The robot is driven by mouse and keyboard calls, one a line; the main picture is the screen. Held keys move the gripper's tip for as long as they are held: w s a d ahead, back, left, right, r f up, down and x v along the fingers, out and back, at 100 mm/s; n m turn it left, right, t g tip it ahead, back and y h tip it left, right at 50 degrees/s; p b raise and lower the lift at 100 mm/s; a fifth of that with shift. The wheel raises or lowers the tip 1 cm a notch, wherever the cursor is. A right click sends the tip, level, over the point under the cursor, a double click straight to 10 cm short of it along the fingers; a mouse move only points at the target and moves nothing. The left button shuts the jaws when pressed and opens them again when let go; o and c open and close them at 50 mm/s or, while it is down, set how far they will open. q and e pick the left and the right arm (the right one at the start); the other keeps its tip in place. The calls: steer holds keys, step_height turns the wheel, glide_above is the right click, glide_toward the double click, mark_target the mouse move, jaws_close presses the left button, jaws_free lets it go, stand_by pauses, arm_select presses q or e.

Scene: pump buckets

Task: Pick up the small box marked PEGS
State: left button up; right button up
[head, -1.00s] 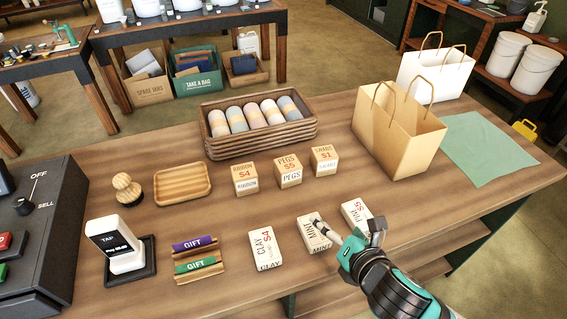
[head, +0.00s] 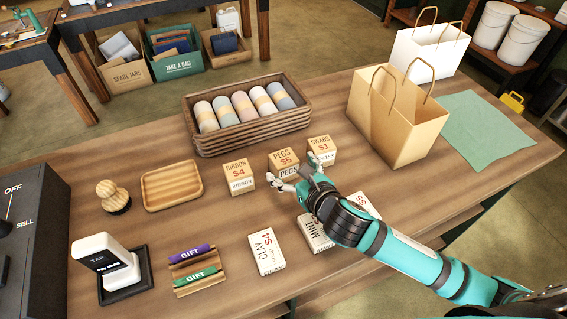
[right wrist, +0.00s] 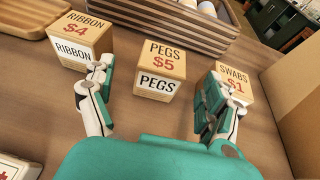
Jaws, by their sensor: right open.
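The small PEGS box (head: 284,160) is a tan cube with a $5 top and a white PEGS label. It stands on the wooden counter between the RIBBON box (head: 239,177) and the SWABS box (head: 321,150). My right gripper (head: 294,184) is open just in front of the PEGS box and partly covers its front. In the right wrist view the PEGS box (right wrist: 158,70) sits ahead, between the spread fingers (right wrist: 158,98). The right finger overlaps the SWABS box (right wrist: 234,84) in that view, and the left finger is near the RIBBON box (right wrist: 76,42). I cannot tell whether they touch. My left gripper is out of view.
A wooden crate of rolled items (head: 202,147) stands behind the boxes. A tan paper bag (head: 390,125) stands to the right. The MINT box (head: 312,233) and another white box lie under my right arm, beside the CLAY box (head: 266,255). A wooden tray (head: 171,187) lies left.

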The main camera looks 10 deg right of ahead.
mark_target(283, 160)
steer(key=shift+w+a+f, duration=0.1)
steer(key=shift+w+f, duration=0.1)
steer(key=shift+w, duration=0.3)
steer(key=shift+w+f, duration=0.1)
steer(key=shift+w, duration=0.3)
steer(key=p+x, duration=0.1)
steer(key=x, duration=0.2)
steer(key=shift+w, duration=0.3)
steer(key=shift+w+a+f, duration=0.15)
steer(key=shift+w+f, duration=0.2)
steer(key=shift+w, duration=0.1)
arm_select(q)
steer(key=shift+w+d+r, duration=0.25)
steer(key=shift+w+r, duration=0.45)
steer(key=shift+w, duration=0.05)
arm_select(e)
steer(key=c, duration=0.4)
arm_select(q)
steer(key=shift+s+a, duration=0.15)
arm_select(e)
steer(key=c, duration=0.8)
